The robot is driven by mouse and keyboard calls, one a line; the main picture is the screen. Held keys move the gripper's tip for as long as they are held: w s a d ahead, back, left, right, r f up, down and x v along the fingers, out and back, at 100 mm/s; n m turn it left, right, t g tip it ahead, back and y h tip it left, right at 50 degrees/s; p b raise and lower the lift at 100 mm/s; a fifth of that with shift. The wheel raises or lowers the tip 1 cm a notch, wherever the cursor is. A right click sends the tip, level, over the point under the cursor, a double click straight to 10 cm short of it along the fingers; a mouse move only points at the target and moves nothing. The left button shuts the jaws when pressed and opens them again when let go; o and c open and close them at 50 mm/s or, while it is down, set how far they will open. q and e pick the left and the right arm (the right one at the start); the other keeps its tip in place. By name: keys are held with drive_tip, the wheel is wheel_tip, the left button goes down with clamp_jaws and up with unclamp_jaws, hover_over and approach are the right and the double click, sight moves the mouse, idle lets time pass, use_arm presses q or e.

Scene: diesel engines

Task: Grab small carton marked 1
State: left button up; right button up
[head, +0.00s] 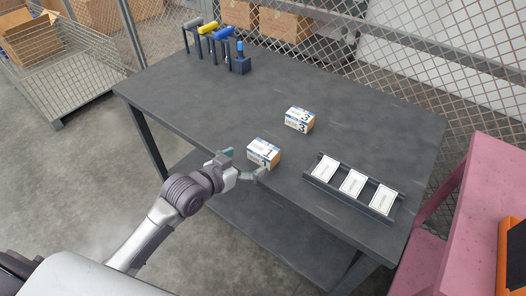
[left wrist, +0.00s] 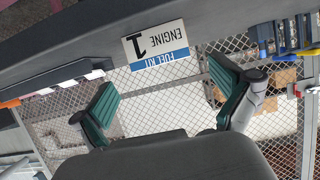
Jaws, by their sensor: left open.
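The small carton marked 1 (head: 264,152) stands near the front edge of the dark table (head: 200,102), white and blue with a brown side. Its label, reading "FUEL KIT ENGINE 1", shows upside down in the left wrist view (left wrist: 155,45). My left gripper (head: 243,166) is open and empty at the table's front edge, just in front of the carton. In the left wrist view its green-padded fingers (left wrist: 162,82) are spread wide, with the carton ahead between them. A similar carton marked 3 (head: 299,120) stands farther back. My right gripper is not in view.
A dark tray with three white cards (head: 352,183) lies at the right of the table. A rack of coloured-handled tools (head: 213,40) stands at the back left. A wire mesh fence (head: 400,60) runs behind, and a pink structure (head: 480,200) stands at right.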

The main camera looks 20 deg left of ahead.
sight(258, 153)
use_arm(q)
drive_tip(key=x, duration=0.3)
drive_tip(key=shift+a, duration=0.1)
drive_tip(key=shift+w+f, duration=0.1)
drive_tip(key=shift+w, duration=0.3)
drive_tip(key=x, duration=0.2)
drive_tip(key=p+x, duration=0.1)
drive_tip(key=x, duration=0.2)
drive_tip(key=shift+s+d, duration=0.1)
drive_tip(key=shift+d, duration=0.2)
drive_tip(key=shift+c, duration=0.8)
drive_tip(key=c, duration=0.8)
drive_tip(key=shift+c, duration=0.4)
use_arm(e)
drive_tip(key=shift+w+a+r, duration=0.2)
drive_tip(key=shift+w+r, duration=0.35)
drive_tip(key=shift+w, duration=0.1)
use_arm(q)
drive_tip(key=shift+r, duration=0.3)
